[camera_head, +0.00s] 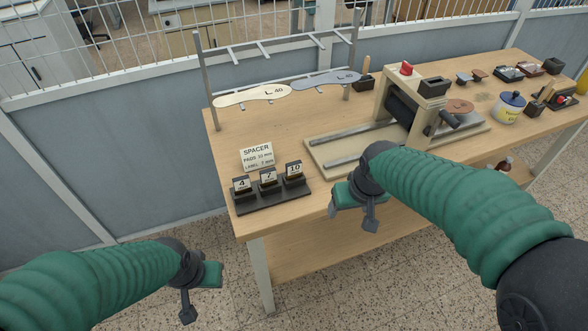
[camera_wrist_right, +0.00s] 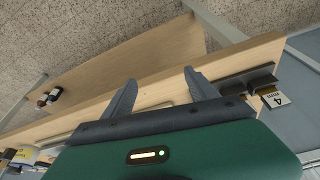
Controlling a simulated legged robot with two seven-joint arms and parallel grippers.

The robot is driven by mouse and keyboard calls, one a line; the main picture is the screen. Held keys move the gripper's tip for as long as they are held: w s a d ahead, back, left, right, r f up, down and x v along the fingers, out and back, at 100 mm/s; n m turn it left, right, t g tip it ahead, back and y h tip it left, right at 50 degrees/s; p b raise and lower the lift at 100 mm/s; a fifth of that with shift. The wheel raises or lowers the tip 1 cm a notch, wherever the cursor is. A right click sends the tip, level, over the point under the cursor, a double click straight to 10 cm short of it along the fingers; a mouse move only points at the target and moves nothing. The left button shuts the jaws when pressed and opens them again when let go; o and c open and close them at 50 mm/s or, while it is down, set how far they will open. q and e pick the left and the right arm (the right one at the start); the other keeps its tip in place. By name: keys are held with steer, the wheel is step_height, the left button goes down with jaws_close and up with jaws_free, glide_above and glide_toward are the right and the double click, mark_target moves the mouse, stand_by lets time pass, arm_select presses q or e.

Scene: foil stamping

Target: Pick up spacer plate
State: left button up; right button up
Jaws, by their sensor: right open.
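The black spacer rack (camera_head: 273,202) stands at the table's near left corner and holds dark spacer plates with white number cards. The plates are marked 4 (camera_head: 241,189), 7 (camera_head: 268,180) and 10 (camera_head: 294,173). A sign (camera_head: 256,155) behind them reads SPACER, PADS 10 mm, LABEL 7 mm. My right gripper (camera_head: 351,215) is open and empty, right of the rack near the front edge. Its spread fingers show in the right wrist view (camera_wrist_right: 160,86), with the card marked 4 (camera_wrist_right: 274,99) to their right. My left gripper (camera_head: 196,300) hangs left of the table; its finger gap is unclear.
A press (camera_head: 400,105) with rails stands right of the rack. Two sole-shaped plates, L 40 (camera_head: 252,95) and L 42 (camera_head: 325,79), hang behind. A yellow-labelled pot (camera_head: 509,108) and small blocks crowd the right end. Bare wood lies between rack and press.

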steer(key=w+a+r+n+y+p, duration=0.1)
steer(key=w+a+r+n, duration=0.1)
steer(key=w+a+r, duration=0.95)
glide_toward(294, 163)
steer(key=shift+t, duration=0.4)
steer(key=x, duration=0.5)
steer(key=shift+s+d+f, duration=0.15)
steer(key=shift+s+d, duration=0.1)
steer(key=shift+d, duration=0.1)
steer(key=x, duration=0.2)
steer(key=a+x, duration=0.1)
steer(key=x, duration=0.2)
steer(key=shift+s, duration=0.15)
steer(key=shift+w+f, duration=0.2)
steer(key=shift+s+d, duration=0.1)
steer(key=shift+c, duration=1)
jaws_close()
